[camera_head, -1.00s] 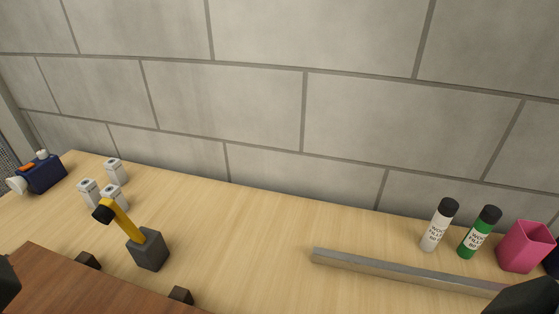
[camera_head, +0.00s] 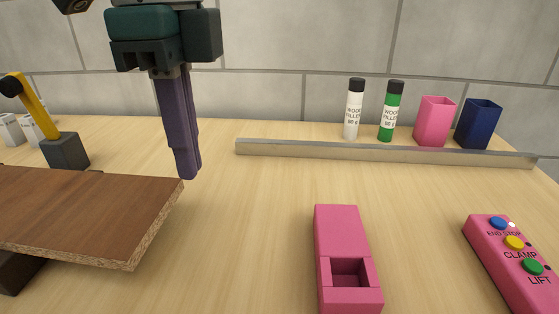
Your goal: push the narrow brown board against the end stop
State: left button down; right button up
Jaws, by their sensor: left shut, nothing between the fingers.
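The brown board (camera_head: 90,215) lies at the left, its near and left parts cut off by the picture edge, its right end showing a pale cut edge. It sits above the table on dark supports. My left gripper (camera_head: 187,172) points down, fingers shut and empty, tips beside the board's far right corner. I cannot tell whether they touch it. No part is clearly the end stop; a pink block (camera_head: 340,235) with a square recess stands to the right of the board. A pink control box (camera_head: 490,255) has buttons marked END STOP, CLAMP and LIFT. My right gripper is out of view.
A long metal rail (camera_head: 380,152) runs across the back. Behind it stand a white bottle (camera_head: 353,115), a green bottle (camera_head: 389,118), a pink cup (camera_head: 433,122) and a blue cup (camera_head: 477,125). A yellow-handled tool in a grey block (camera_head: 65,150) is behind the board. The table middle is clear.

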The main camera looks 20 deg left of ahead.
aim_at(119, 213)
pick_arm(q)
notch_tip(119, 213, down, 9)
jog(key=shift+r+b, duration=0.1)
jog(key=shift+b, duration=0.7)
jog(key=a, duration=0.3)
jog(key=shift+s+a, duration=0.1)
jog(key=shift+s, duration=0.25)
jog(key=shift+s+a, duration=0.1)
jog(key=shift+a, duration=0.3)
jog(key=a+p, duration=0.1)
jog(key=a, duration=0.1)
jog(key=s+a+p, duration=0.1)
jog(key=a+p, duration=0.3)
jog(key=shift+s, duration=0.3)
jog(key=shift+a+f, duration=0.1)
jog(key=shift+f, duration=0.1)
